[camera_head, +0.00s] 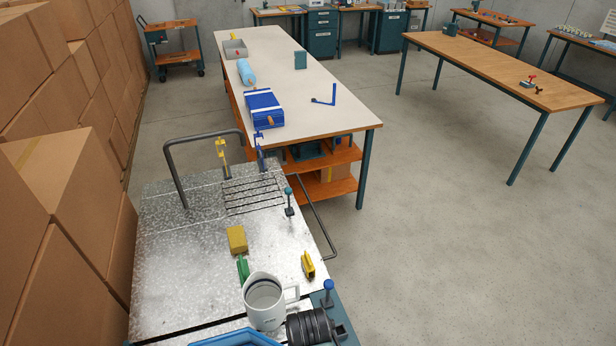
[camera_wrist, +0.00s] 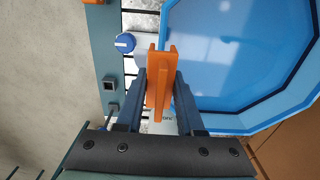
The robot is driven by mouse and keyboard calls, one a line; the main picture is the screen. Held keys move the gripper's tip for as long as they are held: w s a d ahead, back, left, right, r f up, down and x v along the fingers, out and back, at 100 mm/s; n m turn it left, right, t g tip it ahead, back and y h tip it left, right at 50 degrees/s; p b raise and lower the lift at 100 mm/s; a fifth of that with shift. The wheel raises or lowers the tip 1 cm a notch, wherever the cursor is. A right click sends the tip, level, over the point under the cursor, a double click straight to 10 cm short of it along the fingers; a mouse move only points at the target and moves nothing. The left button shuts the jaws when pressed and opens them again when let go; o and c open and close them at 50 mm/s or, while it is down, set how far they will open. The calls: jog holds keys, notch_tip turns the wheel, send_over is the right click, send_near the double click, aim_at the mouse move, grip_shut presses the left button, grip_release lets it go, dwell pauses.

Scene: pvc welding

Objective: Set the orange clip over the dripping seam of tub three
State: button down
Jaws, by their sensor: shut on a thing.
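My gripper (camera_wrist: 158,78) is shut on the orange clip (camera_wrist: 158,64), whose long slotted body stands between the two dark fingers in the wrist view. A blue many-sided tub (camera_wrist: 240,122) lies just right of the clip, its left rim close beside it. I cannot tell whether clip and rim touch. In the head view only part of a blue tub rim (camera_head: 238,337) shows at the bottom edge. My gripper and the orange clip do not show there. No tub number, seam or drip can be made out.
A blue knob (camera_wrist: 124,43) sits left of the clip. On the metal bench (camera_head: 165,275) stand a light grey jug (camera_head: 266,304), a yellow block (camera_head: 237,239), a green piece (camera_head: 243,268) and a yellow piece (camera_head: 308,264). Cardboard boxes (camera_head: 70,190) line the left side.

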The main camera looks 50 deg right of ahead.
jog(key=shift+a+f+b, duration=0.1)
jog(key=shift+f+b, duration=0.65)
jog(key=shift+f, duration=0.15)
jog(key=shift+f+b, duration=1.65)
jog(key=shift+f, duration=0.75)
jog(key=shift+c, duration=2.2)
grip_release()
jog(key=shift+r, duration=0.1)
notch_tip(320, 180, up, 13)
jog(key=shift+f, duration=0.1)
